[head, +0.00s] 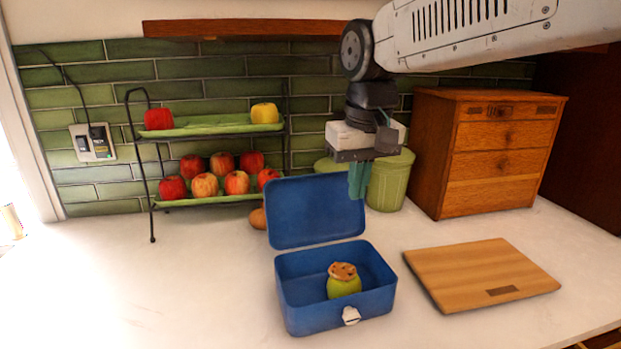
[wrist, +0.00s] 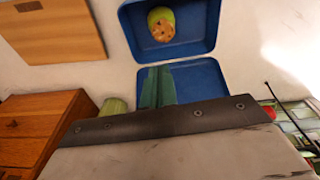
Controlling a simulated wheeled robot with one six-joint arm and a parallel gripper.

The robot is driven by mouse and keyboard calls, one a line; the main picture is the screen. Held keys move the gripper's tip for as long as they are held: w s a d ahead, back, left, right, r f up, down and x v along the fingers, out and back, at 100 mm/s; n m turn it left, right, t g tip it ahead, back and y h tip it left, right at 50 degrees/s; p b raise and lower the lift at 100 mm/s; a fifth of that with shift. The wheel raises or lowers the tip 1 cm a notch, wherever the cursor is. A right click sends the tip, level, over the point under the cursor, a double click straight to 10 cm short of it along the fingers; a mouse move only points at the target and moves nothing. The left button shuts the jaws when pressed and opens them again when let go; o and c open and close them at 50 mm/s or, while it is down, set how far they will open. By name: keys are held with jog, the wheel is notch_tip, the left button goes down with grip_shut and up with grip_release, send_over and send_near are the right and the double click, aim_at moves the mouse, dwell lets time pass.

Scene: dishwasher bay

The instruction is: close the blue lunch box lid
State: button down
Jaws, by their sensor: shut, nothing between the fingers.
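The blue lunch box (head: 300,316) stands on the white counter with its lid (head: 310,212) raised upright at the back. Inside the box are a green apple (head: 344,287) and a cookie or muffin-like item (head: 342,270) on top of it. My gripper (head: 357,194) points down near the right part of the raised lid, with its teal fingers shut and empty. In the wrist view, the fingers (wrist: 157,88) overlap the lid (wrist: 188,80), and the open box (wrist: 204,28) lies beyond. I cannot tell whether the fingers touch the lid.
A wooden cutting board (head: 480,274) lies right of the box. A wooden drawer cabinet (head: 487,150) and a green canister (head: 390,182) stand behind. A two-tier rack (head: 215,126) with several apples is at the back left. The front left counter is clear.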

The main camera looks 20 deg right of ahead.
notch_tip(320, 180, up, 2)
send_over(316, 177)
jog(key=w+d, duration=0.1)
jog(key=w, duration=0.1)
jog(key=shift+m, duration=0.4)
jog(key=f, duration=0.3)
jog(key=w+f, duration=0.1)
jog(key=f, duration=0.2)
jog(key=w+f, duration=0.1)
jog(key=f, duration=0.2)
jog(key=shift+d+f, duration=0.2)
jog(key=shift+d, duration=0.1)
jog(key=shift+s+r, duration=0.1)
jog(key=shift+s, duration=0.05)
